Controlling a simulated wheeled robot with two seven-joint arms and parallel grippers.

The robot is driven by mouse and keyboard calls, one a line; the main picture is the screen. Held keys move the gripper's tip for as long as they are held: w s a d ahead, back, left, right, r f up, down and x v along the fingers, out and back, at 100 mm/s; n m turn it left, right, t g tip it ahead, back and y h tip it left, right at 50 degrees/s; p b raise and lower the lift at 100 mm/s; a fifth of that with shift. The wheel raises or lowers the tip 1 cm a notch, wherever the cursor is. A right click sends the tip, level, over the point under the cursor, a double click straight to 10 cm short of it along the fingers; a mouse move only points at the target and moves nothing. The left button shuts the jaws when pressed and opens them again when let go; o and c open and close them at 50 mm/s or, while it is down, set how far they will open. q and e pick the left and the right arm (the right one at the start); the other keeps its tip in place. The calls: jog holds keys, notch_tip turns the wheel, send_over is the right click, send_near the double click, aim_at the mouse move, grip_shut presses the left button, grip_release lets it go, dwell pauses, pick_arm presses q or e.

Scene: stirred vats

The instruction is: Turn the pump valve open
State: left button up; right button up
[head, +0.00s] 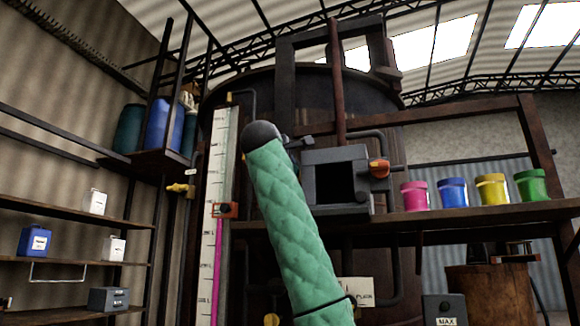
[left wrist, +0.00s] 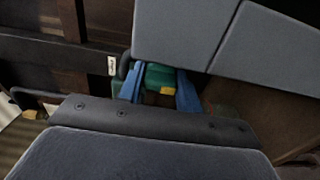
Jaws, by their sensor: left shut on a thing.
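In the left wrist view my left gripper (left wrist: 161,88) has two blue fingers. In the head view a green quilted sleeve with a dark rounded end rises through the middle and hides part of the vat; no fingers show clearly there. I cannot tell which fitting is the pump valve. A yellow handle (head: 178,187) shows at the left under a white tag, and an orange-red knob (head: 378,168) on a grey box (head: 336,181). My right gripper is not in view.
A large dark vat (head: 300,92) stands behind, with a tall scale (head: 215,190) on its left. Pink, blue, yellow and green pots (head: 453,193) stand on a shelf at the right. Shelves at the left hold several containers. A grey MAX box (head: 445,309) is at the bottom.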

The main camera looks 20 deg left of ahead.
pick_arm(q)
jog(key=shift+f, duration=0.1)
dwell(0.4)
jog(key=o, duration=0.7)
jog(key=s, duration=0.7)
jog(key=shift+s+a+b, duration=0.15)
jog(key=shift+s+b, duration=0.25)
